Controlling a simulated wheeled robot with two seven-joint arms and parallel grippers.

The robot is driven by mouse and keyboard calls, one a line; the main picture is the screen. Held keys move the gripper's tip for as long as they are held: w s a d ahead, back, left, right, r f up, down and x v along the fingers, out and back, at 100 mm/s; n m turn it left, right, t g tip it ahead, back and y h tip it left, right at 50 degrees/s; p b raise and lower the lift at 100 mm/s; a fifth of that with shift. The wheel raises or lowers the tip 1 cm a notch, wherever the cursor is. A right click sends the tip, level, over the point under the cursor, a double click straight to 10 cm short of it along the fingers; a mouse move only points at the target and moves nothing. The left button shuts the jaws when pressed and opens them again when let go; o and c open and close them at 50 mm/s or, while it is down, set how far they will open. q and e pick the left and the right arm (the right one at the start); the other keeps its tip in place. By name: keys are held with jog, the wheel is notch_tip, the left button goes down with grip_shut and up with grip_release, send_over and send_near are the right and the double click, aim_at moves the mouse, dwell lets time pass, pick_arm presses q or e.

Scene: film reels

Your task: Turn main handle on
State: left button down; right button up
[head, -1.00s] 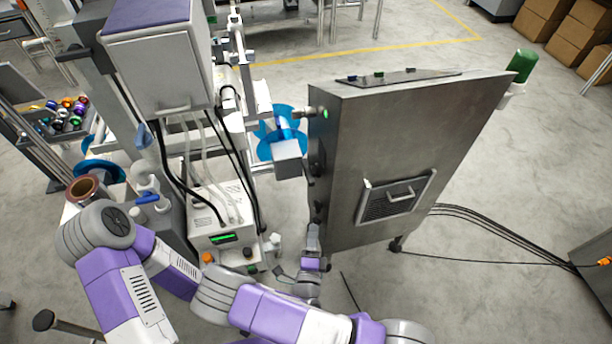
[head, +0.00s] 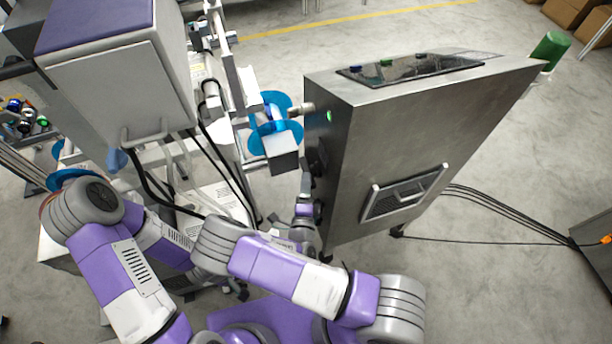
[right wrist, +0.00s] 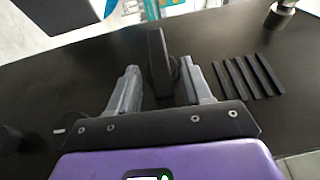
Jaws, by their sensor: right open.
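The main handle appears to be a black lever (right wrist: 157,58) on the dark side face of a grey metal cabinet (head: 400,130). In the right wrist view it stands between the two grey fingers of my right gripper (right wrist: 160,72), which are open with a gap on each side. In the head view my right gripper (head: 305,183) is small and close against the cabinet's left side, and the dark handle (head: 316,158) there is hard to make out. My left arm comes in from the left, but its gripper is not visible.
A blue film reel (head: 270,125) and a grey block (head: 281,151) sit just left of the cabinet. A machine with a large grey box (head: 120,80) crowds the left. Black slats (right wrist: 247,77) lie right of the handle. Cables cross the floor at right.

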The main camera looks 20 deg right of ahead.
jog(key=shift+x, duration=1.45)
jog(key=c, duration=0.7)
jog(key=shift+r+p, duration=0.2)
jog(key=shift+p, duration=0.45)
jog(key=shift+f+g+p, duration=0.1)
jog(key=shift+g+p, duration=0.3)
jog(key=shift+p, duration=0.2)
jog(key=shift+f, duration=0.1)
jog(key=o, duration=0.7)
